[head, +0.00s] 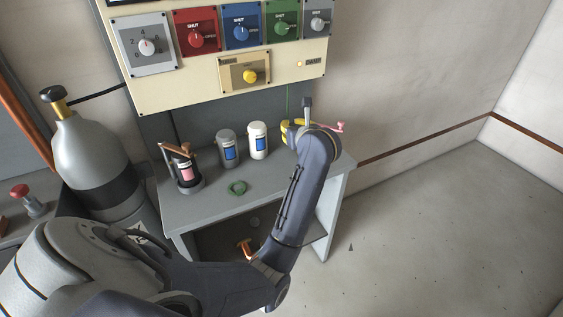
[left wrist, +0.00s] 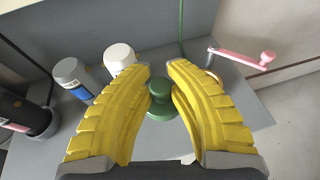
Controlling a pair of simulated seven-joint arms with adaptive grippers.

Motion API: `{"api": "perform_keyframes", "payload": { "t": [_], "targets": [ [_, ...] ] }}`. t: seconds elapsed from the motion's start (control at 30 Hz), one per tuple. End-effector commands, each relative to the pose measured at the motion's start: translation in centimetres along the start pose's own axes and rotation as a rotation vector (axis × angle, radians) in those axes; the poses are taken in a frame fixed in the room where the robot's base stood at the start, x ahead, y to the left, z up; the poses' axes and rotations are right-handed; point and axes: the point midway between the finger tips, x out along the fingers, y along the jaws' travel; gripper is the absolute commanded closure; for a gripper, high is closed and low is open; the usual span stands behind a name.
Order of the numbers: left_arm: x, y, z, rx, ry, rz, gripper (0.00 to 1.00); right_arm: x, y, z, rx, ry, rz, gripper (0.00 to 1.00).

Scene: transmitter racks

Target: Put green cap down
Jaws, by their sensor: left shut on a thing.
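The green cap (left wrist: 160,96), with a round knob and a wider base, sits between the two yellow fingers of my left gripper (left wrist: 160,78) in the left wrist view. The fingers are shut on it. In the head view my left gripper (head: 290,129) is at the back right of the grey table (head: 205,210), largely behind my own arm, and the held cap cannot be made out there. Whether the cap touches the tabletop cannot be told. My right gripper is not in view.
A white jar (head: 258,140), a grey jar (head: 228,149) and a dark holder (head: 187,172) stand left of my gripper. A green ring-like piece (head: 237,187) lies nearer the front. A pink crank (left wrist: 240,57) is close on the right. Gas cylinder (head: 88,155) far left.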

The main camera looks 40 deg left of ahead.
Motion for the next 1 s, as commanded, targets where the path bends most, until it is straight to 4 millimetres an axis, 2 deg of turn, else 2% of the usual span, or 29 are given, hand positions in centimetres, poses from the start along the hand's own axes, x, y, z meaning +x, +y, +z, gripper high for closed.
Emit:
{"api": "perform_keyframes", "payload": {
  "t": [0.03,0.2,0.4,0.6,0.83,1.0],
  "targets": [
    [0.4,0.1,-1.2,0.006,0.001,0.002,1.00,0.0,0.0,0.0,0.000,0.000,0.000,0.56],
    [1.7,0.1,-4.9,0.006,0.002,0.001,1.00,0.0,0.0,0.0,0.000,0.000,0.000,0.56],
    [3.1,0.1,-8.4,0.004,0.000,0.002,1.00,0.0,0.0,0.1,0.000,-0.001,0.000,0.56],
    [3.8,0.0,-10.4,0.000,-0.001,0.000,1.00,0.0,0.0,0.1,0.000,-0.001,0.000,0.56],
    [4.2,0.0,-11.5,0.000,0.000,0.001,1.00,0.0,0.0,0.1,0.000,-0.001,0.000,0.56],
    [4.9,0.1,-13.5,0.002,0.000,0.002,1.00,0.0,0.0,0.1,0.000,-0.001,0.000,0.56]
  ]
}}
